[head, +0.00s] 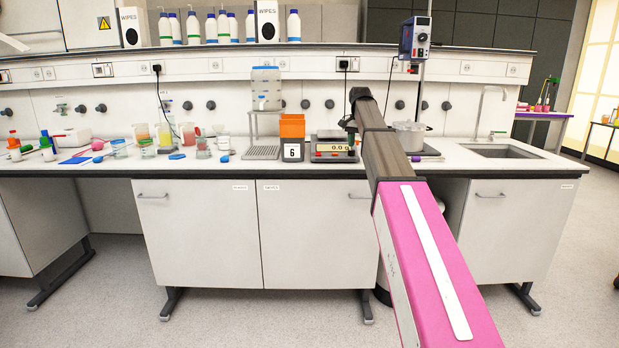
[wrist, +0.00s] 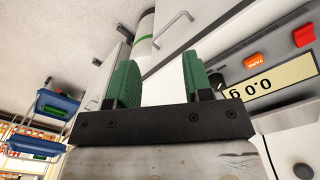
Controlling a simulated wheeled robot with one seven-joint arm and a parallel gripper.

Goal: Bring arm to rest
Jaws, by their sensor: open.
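My arm reaches across the middle of the head view, pink near me and dark grey further out, and bends down over the bench near the balance (head: 331,158). My gripper (wrist: 160,82) shows in the wrist view, with two green fingers standing apart and nothing between them.
A sink (head: 499,151) lies at right. A blue rack (wrist: 56,104) shows in the wrist view.

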